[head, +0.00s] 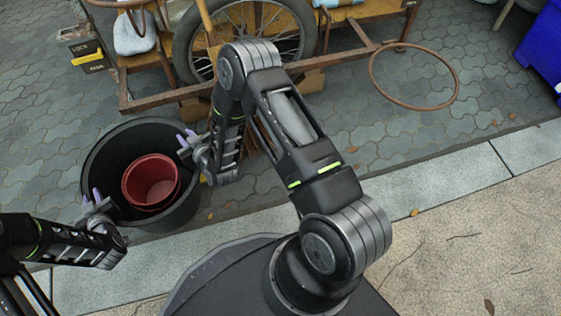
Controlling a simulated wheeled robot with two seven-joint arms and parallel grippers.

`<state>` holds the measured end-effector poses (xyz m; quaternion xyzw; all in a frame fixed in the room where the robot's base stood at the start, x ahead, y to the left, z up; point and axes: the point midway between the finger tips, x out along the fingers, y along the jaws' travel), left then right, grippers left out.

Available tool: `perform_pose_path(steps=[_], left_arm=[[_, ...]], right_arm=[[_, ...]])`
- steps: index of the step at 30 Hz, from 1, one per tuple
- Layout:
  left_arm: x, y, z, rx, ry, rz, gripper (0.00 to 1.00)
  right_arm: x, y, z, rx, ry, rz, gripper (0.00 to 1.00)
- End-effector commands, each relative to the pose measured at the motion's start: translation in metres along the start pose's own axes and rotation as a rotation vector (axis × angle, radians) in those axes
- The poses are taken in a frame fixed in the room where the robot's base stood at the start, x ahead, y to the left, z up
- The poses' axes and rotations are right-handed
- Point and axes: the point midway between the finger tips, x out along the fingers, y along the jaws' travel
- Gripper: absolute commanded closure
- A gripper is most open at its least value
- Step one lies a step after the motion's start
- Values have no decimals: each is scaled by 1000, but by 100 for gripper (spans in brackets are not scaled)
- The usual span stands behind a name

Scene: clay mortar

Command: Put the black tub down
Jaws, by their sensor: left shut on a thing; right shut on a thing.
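The black tub (104,152) is at the left of the head view, over the grey paving just past the kerb. A red bucket (151,182) sits inside it. My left gripper (97,199) is shut on the tub's near left rim. My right gripper (187,140) is shut on the tub's right rim. The tub looks about upright. Its underside is hidden, so I cannot tell whether it touches the ground.
A wooden cart with a spoked wheel (187,50) stands behind the tub. A rusty hoop (458,84) lies at the right near a blue container (545,50). A pale kerb (440,188) runs along the near side. Paving right of centre is clear.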

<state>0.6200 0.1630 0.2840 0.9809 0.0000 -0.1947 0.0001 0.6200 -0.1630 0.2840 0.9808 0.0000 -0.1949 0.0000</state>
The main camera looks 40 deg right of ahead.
Motion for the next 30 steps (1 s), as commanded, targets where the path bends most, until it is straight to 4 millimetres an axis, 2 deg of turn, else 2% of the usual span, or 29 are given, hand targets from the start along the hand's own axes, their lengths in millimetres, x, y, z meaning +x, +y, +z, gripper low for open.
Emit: perform_pose_path(steps=[14, 30], left_arm=[[3, 0, 5, 1, 3, -1, 100], [17, 0, 39, 1, 3, -1, 100]], right_arm=[[3, 0, 5, -1, 2, 1, 100], [17, 0, 39, -1, 3, 1, 100]])
